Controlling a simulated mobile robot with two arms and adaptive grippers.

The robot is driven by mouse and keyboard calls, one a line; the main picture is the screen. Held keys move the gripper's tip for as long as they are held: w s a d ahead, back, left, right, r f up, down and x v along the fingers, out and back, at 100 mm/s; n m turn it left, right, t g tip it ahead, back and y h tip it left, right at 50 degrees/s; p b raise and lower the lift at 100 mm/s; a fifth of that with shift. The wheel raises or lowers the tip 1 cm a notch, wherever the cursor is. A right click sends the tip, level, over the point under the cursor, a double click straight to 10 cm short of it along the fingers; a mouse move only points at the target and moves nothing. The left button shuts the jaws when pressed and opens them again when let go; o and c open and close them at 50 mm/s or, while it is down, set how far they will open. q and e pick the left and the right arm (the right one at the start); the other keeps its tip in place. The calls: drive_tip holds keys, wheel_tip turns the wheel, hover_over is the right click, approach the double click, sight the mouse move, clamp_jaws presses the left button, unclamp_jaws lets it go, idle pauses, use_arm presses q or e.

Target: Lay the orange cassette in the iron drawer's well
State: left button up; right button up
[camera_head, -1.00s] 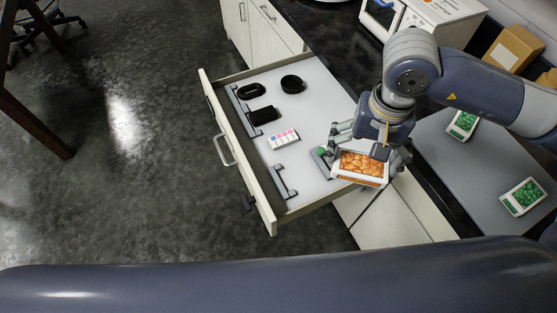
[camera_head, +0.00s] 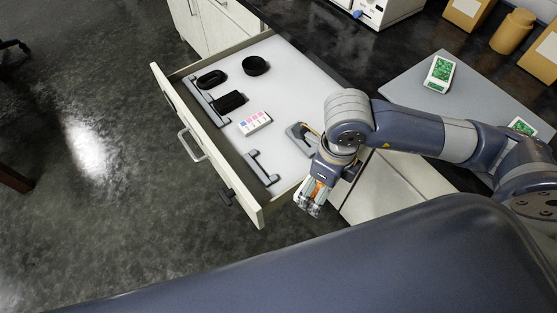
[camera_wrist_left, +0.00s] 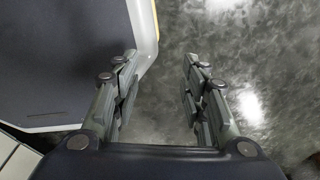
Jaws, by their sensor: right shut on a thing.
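The orange cassette (camera_head: 318,187) is mostly hidden in my right gripper (camera_head: 311,200); only a small orange and white part shows. The right gripper is shut on it, pointing down by the near right side of the open drawer (camera_head: 290,85). I cannot tell whether the cassette is over the drawer or just outside its side. The drawer has a pale floor with grey brackets on it, one at the front (camera_head: 262,168) and one at the right (camera_head: 300,138). My left gripper (camera_wrist_left: 158,95) shows only in the left wrist view, open and empty above the dark floor.
A black oval ring (camera_head: 211,79), a black block (camera_head: 229,102), a black disc (camera_head: 255,66) and a white box with coloured squares (camera_head: 255,123) lie in the drawer. Green cassettes (camera_head: 439,74) lie on a grey mat (camera_head: 400,88) on the counter. Bare drawer floor lies right of the disc.

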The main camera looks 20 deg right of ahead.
drive_tip(key=f+m, duration=0.1)
drive_tip(key=m, duration=0.1)
drive_tip(key=shift+s+f+m, duration=0.3)
drive_tip(key=shift+s+f, duration=0.05)
drive_tip(key=shift+f+m+b, duration=0.1)
drive_tip(key=shift+m+b, duration=0.2)
drive_tip(key=shift+w+a, duration=0.15)
drive_tip(key=shift+w, duration=0.05)
drive_tip(key=p, duration=0.3)
hover_over(282, 162)
drive_tip(key=shift+w+f, duration=0.1)
drive_tip(key=shift+f, duration=0.65)
drive_tip(key=shift+f+p, duration=0.65)
drive_tip(key=shift+f, duration=0.95)
use_arm(q)
drive_tip(key=r, duration=0.1)
drive_tip(key=d+r, duration=0.1)
drive_tip(key=r, duration=0.1)
drive_tip(key=shift+w, duration=0.1)
use_arm(e)
drive_tip(key=shift+f, duration=0.2)
drive_tip(key=shift+f, duration=0.1)
use_arm(q)
drive_tip(key=shift+f, duration=0.1)
use_arm(e)
drive_tip(key=o, duration=1)
